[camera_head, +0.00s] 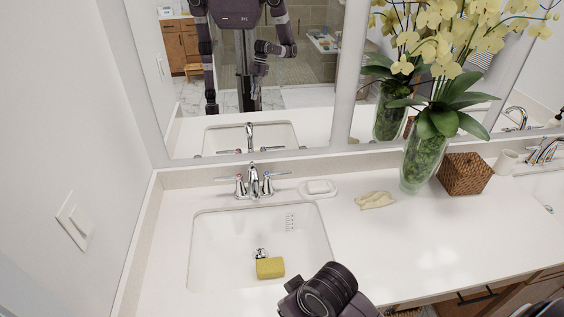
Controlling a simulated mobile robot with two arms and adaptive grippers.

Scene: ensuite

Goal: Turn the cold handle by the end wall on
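The chrome faucet (254,181) stands behind the white sink basin (213,240) near the left end wall. Its handle on the left (240,187) shows a reddish mark and its lever points left. Its handle on the right (268,182) shows a bluish mark and its lever points right, apart from any gripper. No water stream shows at the spout. A dark arm link of mine enters at the bottom, right of the basin; no fingers show on it. My grippers are not visible directly, and the mirror reflection is too small to show their fingers.
A yellow sponge (270,268) lies in the basin by the drain. A tall flower vase (420,160) and a woven basket (465,174) stand farther right. A second faucet (544,152) is at the far right.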

